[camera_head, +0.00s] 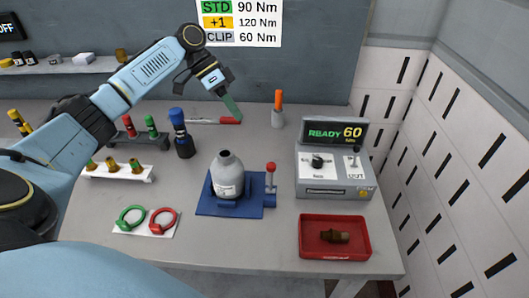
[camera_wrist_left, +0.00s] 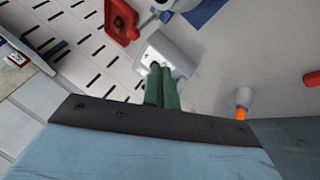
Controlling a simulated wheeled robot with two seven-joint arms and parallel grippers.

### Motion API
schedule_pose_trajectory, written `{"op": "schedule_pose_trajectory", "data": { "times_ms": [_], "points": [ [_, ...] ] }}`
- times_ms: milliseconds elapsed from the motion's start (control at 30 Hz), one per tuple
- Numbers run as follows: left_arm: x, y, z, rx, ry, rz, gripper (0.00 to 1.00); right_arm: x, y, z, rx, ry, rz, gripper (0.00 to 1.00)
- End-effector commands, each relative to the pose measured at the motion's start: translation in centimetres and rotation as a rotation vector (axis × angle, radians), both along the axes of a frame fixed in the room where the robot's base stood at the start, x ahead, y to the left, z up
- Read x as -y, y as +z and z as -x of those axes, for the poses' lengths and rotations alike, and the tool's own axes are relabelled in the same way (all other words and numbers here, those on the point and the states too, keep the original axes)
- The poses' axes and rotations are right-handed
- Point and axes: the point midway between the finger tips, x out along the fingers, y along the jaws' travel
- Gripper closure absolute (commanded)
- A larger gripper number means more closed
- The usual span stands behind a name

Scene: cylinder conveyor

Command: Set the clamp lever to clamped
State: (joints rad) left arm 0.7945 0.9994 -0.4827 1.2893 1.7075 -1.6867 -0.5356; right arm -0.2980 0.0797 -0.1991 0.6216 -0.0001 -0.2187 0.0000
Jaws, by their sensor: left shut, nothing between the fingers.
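The clamp lever (camera_head: 270,180) is a red-knobbed upright lever on the right side of a blue clamp base (camera_head: 235,209). A grey cylinder (camera_head: 229,176) with a dark neck stands upright in the base. My left gripper (camera_head: 236,113) has green fingers and is shut and empty, raised toward the back of the table, well apart from the lever. The closed fingers also show in the left wrist view (camera_wrist_left: 160,85). My right gripper is not in view.
A controller reading READY 60 (camera_head: 335,172) and a red tray (camera_head: 335,220) with a brown fitting stand on the right. An orange-handled tool (camera_head: 278,108) stands at the back. A red-handled wrench (camera_head: 215,121) lies near my fingers. Green and red rings (camera_head: 148,219) lie front left.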

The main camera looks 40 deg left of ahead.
Motion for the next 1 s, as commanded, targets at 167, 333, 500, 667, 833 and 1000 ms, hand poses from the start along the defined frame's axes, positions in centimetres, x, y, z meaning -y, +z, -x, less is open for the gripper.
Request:
{"op": "schedule_pose_trajectory", "data": {
  "times_ms": [167,333,500,667,833,1000],
  "points": [
    [0.1,-0.1,0.0,-0.001,0.0,-0.001,1.0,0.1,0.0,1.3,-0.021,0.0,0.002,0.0],
    [1.0,-1.3,-0.1,-0.005,-0.002,-0.002,1.0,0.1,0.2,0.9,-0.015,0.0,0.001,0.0],
    [2.9,-3.8,-0.3,-0.006,-0.003,0.0,1.0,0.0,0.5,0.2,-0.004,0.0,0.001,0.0],
    [5.0,-6.7,-0.5,-0.004,-0.003,0.0,1.0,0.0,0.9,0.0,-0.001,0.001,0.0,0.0],
    [7.0,-8.1,0.0,-0.001,-0.005,-0.003,1.0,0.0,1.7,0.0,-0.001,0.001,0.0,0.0],
    [8.6,-8.2,1.0,-0.001,-0.003,-0.003,1.0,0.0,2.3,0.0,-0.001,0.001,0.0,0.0]
  ]
}}
